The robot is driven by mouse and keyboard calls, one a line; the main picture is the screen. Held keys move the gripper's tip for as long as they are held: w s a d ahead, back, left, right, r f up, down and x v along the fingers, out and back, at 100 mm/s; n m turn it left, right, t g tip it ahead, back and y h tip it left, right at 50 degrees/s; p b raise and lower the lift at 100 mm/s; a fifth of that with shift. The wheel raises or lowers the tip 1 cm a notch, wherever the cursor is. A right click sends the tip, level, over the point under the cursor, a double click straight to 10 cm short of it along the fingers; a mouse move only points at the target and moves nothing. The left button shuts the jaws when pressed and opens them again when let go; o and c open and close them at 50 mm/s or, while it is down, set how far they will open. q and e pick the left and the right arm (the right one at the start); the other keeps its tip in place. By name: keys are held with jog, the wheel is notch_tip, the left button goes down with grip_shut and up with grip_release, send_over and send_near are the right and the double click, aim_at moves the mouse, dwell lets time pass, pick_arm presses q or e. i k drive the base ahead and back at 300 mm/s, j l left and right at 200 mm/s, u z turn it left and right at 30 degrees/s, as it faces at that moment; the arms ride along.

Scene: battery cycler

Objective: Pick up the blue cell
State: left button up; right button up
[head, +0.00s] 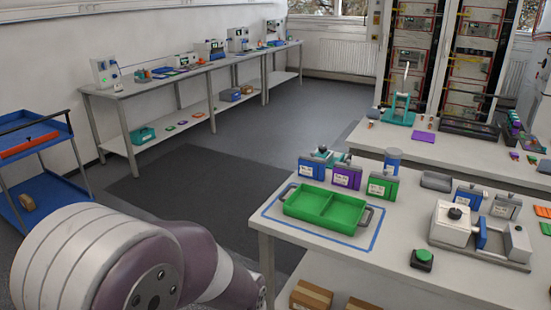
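Several upright cells with white labels stand on the near bench at right. Another blue cell (468,196) stands further right, behind the white press-like device. A blue cylinder (392,159) stands behind the green cell. Part of my arm fills the lower left. Neither gripper is in view.
A blue cart (38,160) stands at left. The dark floor between the benches is clear.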

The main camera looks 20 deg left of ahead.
aim_at(308, 169)
jog(key=i+j+u, duration=0.2)
jog(key=u, duration=0.2)
jog(key=i+j+u, duration=0.25)
jog(key=u, duration=0.15)
jog(key=i+j+u, duration=0.2)
jog(key=u, duration=0.2)
jog(key=i+u, duration=0.65)
jog(key=u, duration=0.15)
jog(key=i+j+z, duration=0.15)
jog(key=i+z, duration=0.25)
jog(key=i+j+z, duration=0.4)
jog(key=i+l, duration=0.1)
